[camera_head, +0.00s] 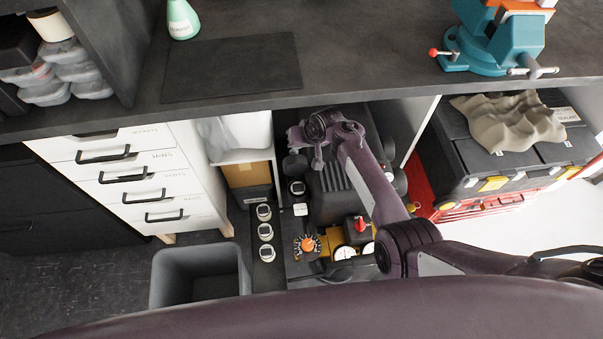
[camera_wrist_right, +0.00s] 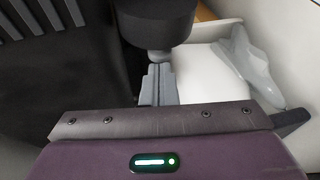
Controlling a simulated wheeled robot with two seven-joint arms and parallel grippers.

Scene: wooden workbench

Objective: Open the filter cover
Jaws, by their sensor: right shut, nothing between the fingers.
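A dark machine (camera_head: 330,190) with a ribbed top stands under the workbench. A black round part (camera_head: 296,164) sticks out at its left side; it looks like the filter cover, but I cannot be sure. In the right wrist view a black cylinder (camera_wrist_right: 152,22), likely this same part, sits just beyond the fingertips. My right gripper (camera_head: 318,162) is over the left rear of the machine. In the right wrist view my right gripper (camera_wrist_right: 158,72) is shut and empty, its tips close to the cylinder's underside; I cannot tell if they touch. My left gripper is out of view.
The bench edge (camera_head: 230,104) runs above and behind the machine. White drawers (camera_head: 150,185) and a grey bin (camera_head: 200,275) stand left. A black toolbox (camera_head: 480,165) with a crumpled cloth (camera_head: 510,118) stands right. A pale bag (camera_wrist_right: 245,65) lies beside the cylinder.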

